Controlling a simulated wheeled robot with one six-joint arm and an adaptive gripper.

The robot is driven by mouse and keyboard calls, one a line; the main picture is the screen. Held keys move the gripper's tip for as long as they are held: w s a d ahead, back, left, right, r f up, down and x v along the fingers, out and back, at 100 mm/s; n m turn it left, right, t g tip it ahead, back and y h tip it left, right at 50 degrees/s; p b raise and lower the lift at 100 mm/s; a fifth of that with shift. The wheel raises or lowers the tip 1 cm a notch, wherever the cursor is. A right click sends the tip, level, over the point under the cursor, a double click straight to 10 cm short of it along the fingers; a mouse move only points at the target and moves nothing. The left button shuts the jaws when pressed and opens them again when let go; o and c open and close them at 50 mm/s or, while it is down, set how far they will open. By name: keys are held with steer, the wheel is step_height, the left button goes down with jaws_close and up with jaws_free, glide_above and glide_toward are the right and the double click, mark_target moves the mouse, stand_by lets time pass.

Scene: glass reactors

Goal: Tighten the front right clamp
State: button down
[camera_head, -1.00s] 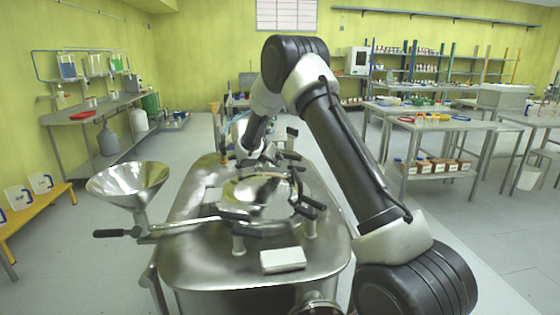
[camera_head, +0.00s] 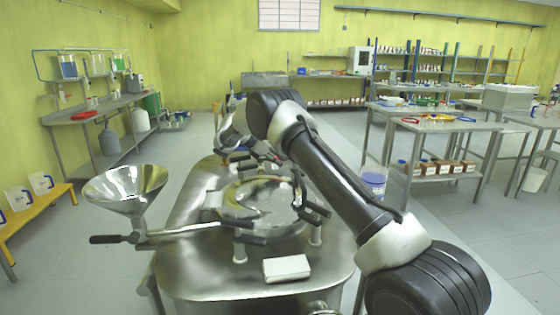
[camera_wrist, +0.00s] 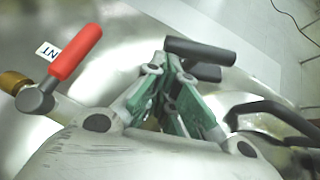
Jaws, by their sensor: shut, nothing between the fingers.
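The steel reactor's round domed lid (camera_head: 262,198) has black-handled clamps around its rim. The front right clamp (camera_head: 316,209) shows its black handle at the lid's near right edge. The front left clamp (camera_head: 240,238) has its handle to the left of it. My gripper (camera_head: 262,150) is over the far side of the lid, away from the front right clamp, partly hidden by my arm. In the wrist view, my gripper (camera_wrist: 172,75) is shut and empty, its green-padded fingers close to a black handle (camera_wrist: 200,51). I cannot tell whether they touch. Another black handle (camera_wrist: 272,108) is at right.
A red-handled valve (camera_wrist: 76,52) is left of my fingers in the wrist view. A steel funnel (camera_head: 126,186) stands left of the reactor, and a white block (camera_head: 287,268) lies on its front top. A blue bucket (camera_head: 374,182) is beyond it to the right.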

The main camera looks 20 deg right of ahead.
steer(key=shift+w+d, duration=0.6)
steer(key=shift+d, duration=0.35)
steer(key=shift+w+d, duration=0.6)
steer(key=shift+d, duration=0.3)
stand_by(0.3)
